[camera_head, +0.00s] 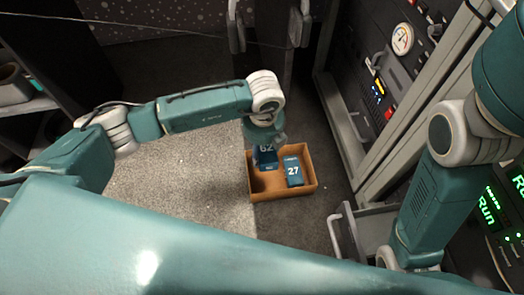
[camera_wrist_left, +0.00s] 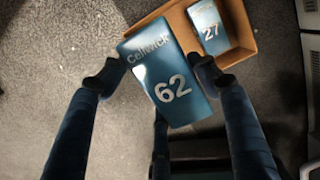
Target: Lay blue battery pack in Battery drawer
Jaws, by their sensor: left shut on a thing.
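My left gripper (camera_head: 266,146) is shut on a blue battery pack (camera_head: 267,160) marked 62. The left wrist view shows the pack (camera_wrist_left: 168,88) tilted between the two fingertips, with "Cellwick" on its face. In the head view the pack appears over the left part of an orange-brown box; its height above the box is hard to tell. A grey drawer (camera_head: 371,226) with a bar handle stands open at the lower right; no label is readable, and my own body hides part of it. My right arm reaches down beside this drawer, its gripper hidden.
A second blue pack (camera_head: 293,172) marked 27 lies in the right part of the box (camera_head: 284,192). A rack panel (camera_head: 385,75) with a gauge and lit displays stands to the right. A shelf is at far left. Dark floor lies between box and drawer.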

